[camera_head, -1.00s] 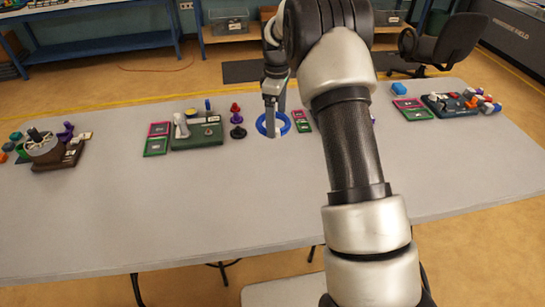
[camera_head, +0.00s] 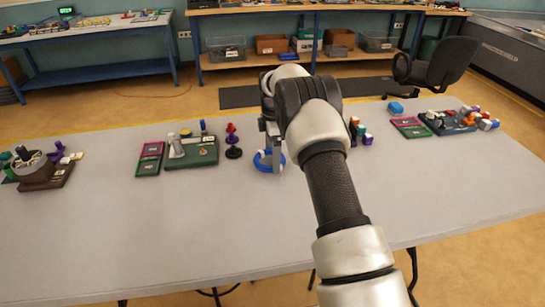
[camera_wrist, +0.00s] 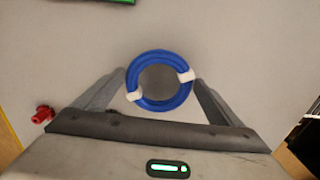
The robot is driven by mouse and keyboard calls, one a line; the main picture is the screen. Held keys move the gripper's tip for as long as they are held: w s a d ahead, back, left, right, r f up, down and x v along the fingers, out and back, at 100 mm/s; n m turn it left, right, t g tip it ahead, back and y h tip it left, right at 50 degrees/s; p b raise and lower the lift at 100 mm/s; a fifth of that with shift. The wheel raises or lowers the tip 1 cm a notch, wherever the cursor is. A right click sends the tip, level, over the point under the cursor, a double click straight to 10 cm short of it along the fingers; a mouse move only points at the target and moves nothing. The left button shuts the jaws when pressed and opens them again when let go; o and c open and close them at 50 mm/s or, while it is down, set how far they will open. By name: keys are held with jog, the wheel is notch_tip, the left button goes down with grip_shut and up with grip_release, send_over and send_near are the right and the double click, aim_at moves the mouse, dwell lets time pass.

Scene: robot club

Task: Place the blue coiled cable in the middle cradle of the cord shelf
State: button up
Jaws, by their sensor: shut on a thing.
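The blue coiled cable (camera_wrist: 146,98) is a ring with two white ties. In the wrist view it sits between the two fingers of my gripper (camera_wrist: 160,82), which is shut on it. In the head view the cable (camera_head: 262,166) hangs under my gripper (camera_head: 269,148), over or at the table's middle; its exact height is unclear. My arm covers part of that area. I cannot make out the cord shelf or its middle cradle in either view.
Left of the cable stand red and black pieces (camera_head: 232,140) and a green board (camera_head: 195,153). A brown base with a wheel (camera_head: 45,178) is far left. Small coloured pieces (camera_head: 362,133) stand right of my arm. The front of the table (camera_head: 180,235) is clear.

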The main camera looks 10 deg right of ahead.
jog(key=shift+f, duration=0.5)
jog(key=shift+f, duration=0.2)
jog(key=o, duration=0.9)
jog(key=shift+o, duration=0.2)
